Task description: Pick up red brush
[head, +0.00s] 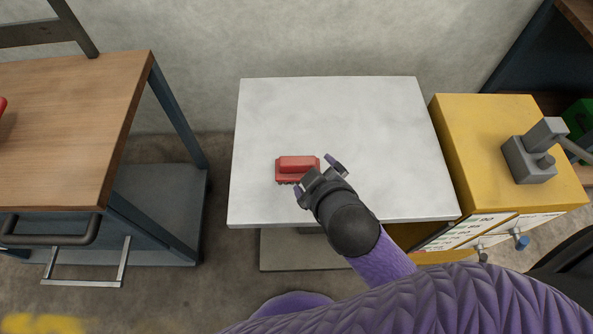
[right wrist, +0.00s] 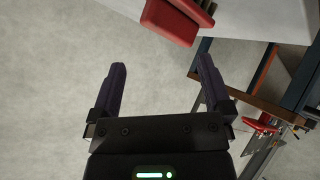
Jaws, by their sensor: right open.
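The red brush (head: 297,165) lies on the white-topped table (head: 330,110), left of the middle and toward the near side. Its bristles show along its near edge. My right gripper (head: 317,177) is open beside the brush's right end, one finger on the far side and one on the near side. In the right wrist view the brush (right wrist: 172,20) is at the top, beyond the open, empty fingertips (right wrist: 161,64). I cannot tell the exact gap. My left gripper is not in view.
A yellow cabinet (head: 470,120) with a grey metal tool (head: 530,158) on top stands close on the right. A wooden-topped workbench (head: 75,120) stands on the left, across a gap of floor. The far and right parts of the white table are clear.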

